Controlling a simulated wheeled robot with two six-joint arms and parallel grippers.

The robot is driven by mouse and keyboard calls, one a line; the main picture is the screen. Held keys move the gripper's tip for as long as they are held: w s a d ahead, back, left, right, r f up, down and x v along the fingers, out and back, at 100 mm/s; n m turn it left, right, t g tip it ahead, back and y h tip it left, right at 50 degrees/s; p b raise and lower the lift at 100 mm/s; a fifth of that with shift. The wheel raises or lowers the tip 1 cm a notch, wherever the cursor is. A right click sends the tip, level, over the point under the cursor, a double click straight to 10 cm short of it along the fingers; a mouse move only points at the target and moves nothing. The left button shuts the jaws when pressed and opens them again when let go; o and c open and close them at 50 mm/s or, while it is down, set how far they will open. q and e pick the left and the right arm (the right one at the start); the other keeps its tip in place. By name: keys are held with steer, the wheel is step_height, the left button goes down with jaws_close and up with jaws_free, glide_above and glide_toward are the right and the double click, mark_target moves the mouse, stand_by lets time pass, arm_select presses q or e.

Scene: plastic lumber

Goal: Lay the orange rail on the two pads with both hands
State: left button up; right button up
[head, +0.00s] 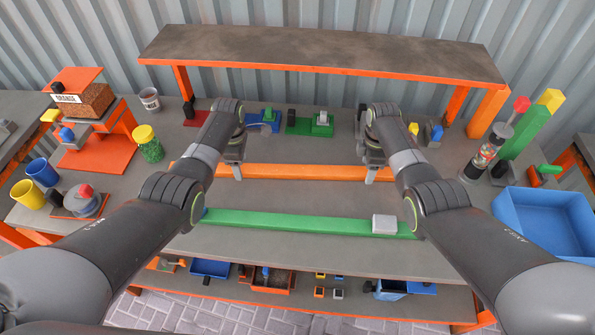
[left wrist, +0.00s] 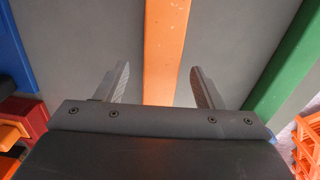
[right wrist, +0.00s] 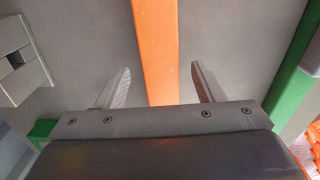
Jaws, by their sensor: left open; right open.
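The orange rail (head: 305,172) lies lengthwise across the workbench, behind a parallel green rail (head: 300,221). My left gripper (head: 233,172) is open over the rail's left part. In the left wrist view the rail (left wrist: 167,40) runs between the spread fingers (left wrist: 160,80). My right gripper (head: 372,176) is open over the rail's right part. In the right wrist view the rail (right wrist: 156,40) passes between its fingers (right wrist: 160,76), nearer the left one. Neither gripper is closed on it. My forearms hide the rail's ends. I cannot tell which things are the two pads.
A pale block (head: 384,224) sits on the green rail's right part. Blue (head: 262,126) and green (head: 298,127) fixtures stand behind the orange rail, below a raised shelf (head: 320,52). A blue bin (head: 545,222) is at right. Cups and an orange stand (head: 100,150) are at left.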

arm_select(q)
steer(key=shift+f, duration=0.7)
arm_select(e)
steer(key=shift+f, duration=0.7)
arm_select(q)
jaws_close()
arm_select(e)
jaws_close()
arm_select(q)
steer(key=shift+r, duration=0.1)
arm_select(e)
steer(key=shift+r, duration=0.1)
